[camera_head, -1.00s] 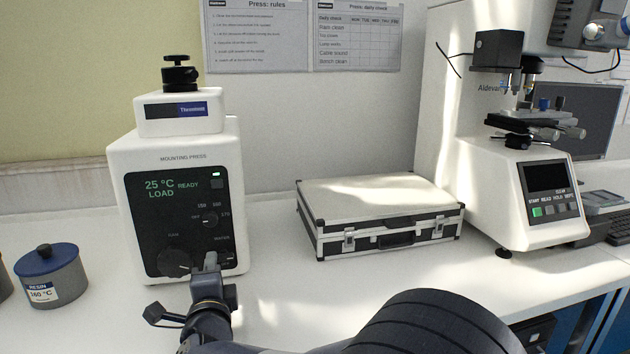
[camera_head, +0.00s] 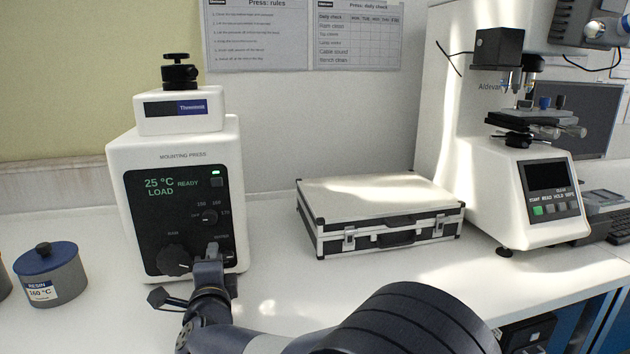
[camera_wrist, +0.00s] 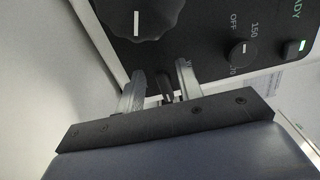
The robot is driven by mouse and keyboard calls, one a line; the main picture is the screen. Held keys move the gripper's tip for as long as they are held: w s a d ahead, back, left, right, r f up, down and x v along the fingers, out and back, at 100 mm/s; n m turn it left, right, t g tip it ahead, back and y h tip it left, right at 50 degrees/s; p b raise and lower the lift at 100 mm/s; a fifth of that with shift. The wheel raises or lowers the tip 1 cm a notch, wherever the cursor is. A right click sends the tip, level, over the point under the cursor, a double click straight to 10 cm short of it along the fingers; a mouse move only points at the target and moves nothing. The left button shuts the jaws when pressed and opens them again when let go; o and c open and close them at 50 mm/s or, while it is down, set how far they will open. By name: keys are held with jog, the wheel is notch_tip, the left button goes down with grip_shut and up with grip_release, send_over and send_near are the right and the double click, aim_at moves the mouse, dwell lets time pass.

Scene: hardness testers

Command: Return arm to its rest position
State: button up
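My gripper (camera_head: 213,252) is in front of the lower right of the mounting press (camera_head: 172,135), close to its black panel. In the wrist view my gripper (camera_wrist: 163,78) has its two pale fingers apart. A small dark lever or switch (camera_wrist: 167,88) on the panel shows between them; whether a finger touches it I cannot tell. No object is held. My forearm reaches in from the bottom of the head view. The panel reads 25 °C, READY, LOAD, with a green light lit.
A large dial (camera_head: 174,261) and a small knob (camera_head: 209,217) are close to my gripper. A resin jar (camera_head: 50,279) stands at the left. A silver case (camera_head: 380,212) lies in the middle, and a hardness tester (camera_head: 520,195) stands at the right. Bench is clear before the case.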

jog(key=m, duration=0.1)
jog(key=m+b, duration=0.1)
jog(key=m, duration=0.1)
jog(key=m+b, duration=0.1)
jog(key=m, duration=0.1)
jog(key=shift+s+d+r, duration=0.1)
jog(key=shift+s+r, duration=0.1)
jog(key=shift+r, duration=0.15)
jog(key=m, duration=0.2)
jog(key=m+b, duration=0.1)
jog(key=m, duration=0.1)
jog(key=m+b, duration=0.1)
jog(key=shift+w+d+r+m, duration=0.1)
jog(key=shift+d+r+m, duration=0.2)
jog(key=shift+r+m, duration=0.1)
jog(key=m, duration=0.1)
jog(key=m+b, duration=0.1)
jog(key=shift+d+r+m, duration=0.1)
jog(key=shift+d+m, duration=0.1)
jog(key=shift+m, duration=0.2)
jog(key=m, duration=0.4)
jog(key=shift+w+d+r+b, duration=0.1)
jog(key=shift+d+b, duration=0.2)
jog(key=shift+b, duration=0.1)
jog(key=shift+s+d, duration=0.15)
jog(key=shift+s, duration=0.55)
